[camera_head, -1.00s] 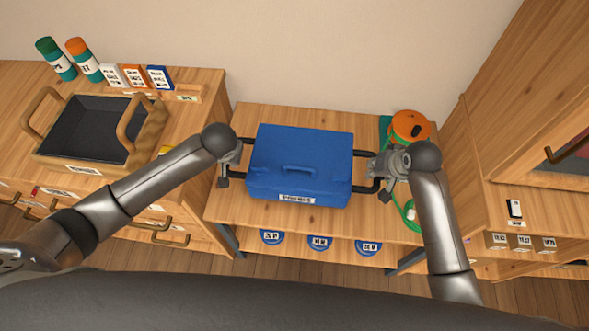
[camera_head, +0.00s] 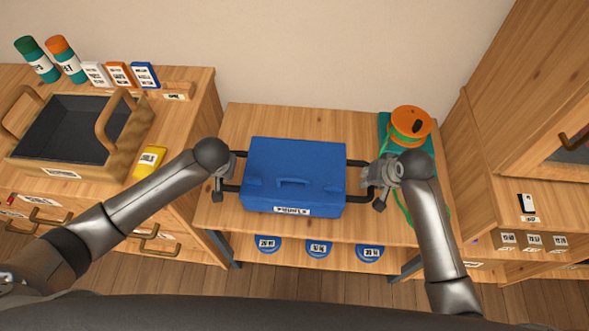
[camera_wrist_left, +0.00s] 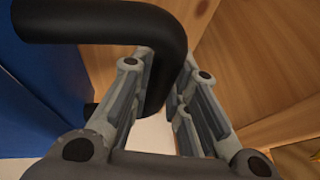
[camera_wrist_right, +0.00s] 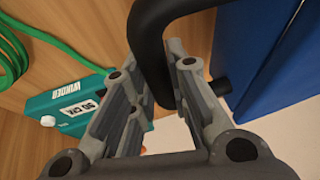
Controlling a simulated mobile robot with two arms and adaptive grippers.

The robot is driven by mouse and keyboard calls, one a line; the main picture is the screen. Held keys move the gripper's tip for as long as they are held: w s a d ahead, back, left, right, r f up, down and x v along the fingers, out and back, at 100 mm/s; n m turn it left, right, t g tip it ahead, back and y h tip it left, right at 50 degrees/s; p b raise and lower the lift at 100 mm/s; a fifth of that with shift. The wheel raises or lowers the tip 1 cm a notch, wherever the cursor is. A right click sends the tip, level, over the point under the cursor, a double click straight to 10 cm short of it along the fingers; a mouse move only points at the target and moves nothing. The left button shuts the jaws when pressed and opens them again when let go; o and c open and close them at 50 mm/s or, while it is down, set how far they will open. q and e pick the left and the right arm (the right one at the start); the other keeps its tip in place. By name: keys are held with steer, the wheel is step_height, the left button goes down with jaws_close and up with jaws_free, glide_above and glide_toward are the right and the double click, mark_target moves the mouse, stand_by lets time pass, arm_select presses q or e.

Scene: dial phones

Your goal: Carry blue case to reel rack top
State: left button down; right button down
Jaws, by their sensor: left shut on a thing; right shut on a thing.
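The blue case (camera_head: 294,170) is level between my two grippers, over the wooden top of the reel rack (camera_head: 255,118). Whether it touches the top or hangs just above it I cannot tell. My left gripper (camera_head: 227,183) is shut on the black side handle at the case's left, and the left wrist view shows the handle (camera_wrist_left: 160,85) between the fingers. My right gripper (camera_head: 378,184) is shut on the right side handle, and the right wrist view shows that handle (camera_wrist_right: 150,60) between the fingers.
A teal winder (camera_wrist_right: 85,105) with an orange and green reel (camera_head: 410,124) stands on the rack top, right of the case. Blue reels (camera_head: 318,248) sit on the shelf below. A drawer unit with an open tray (camera_head: 70,130) is left, a wooden cabinet (camera_head: 530,110) right.

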arm_select(q)
steer(key=shift+f, duration=0.1)
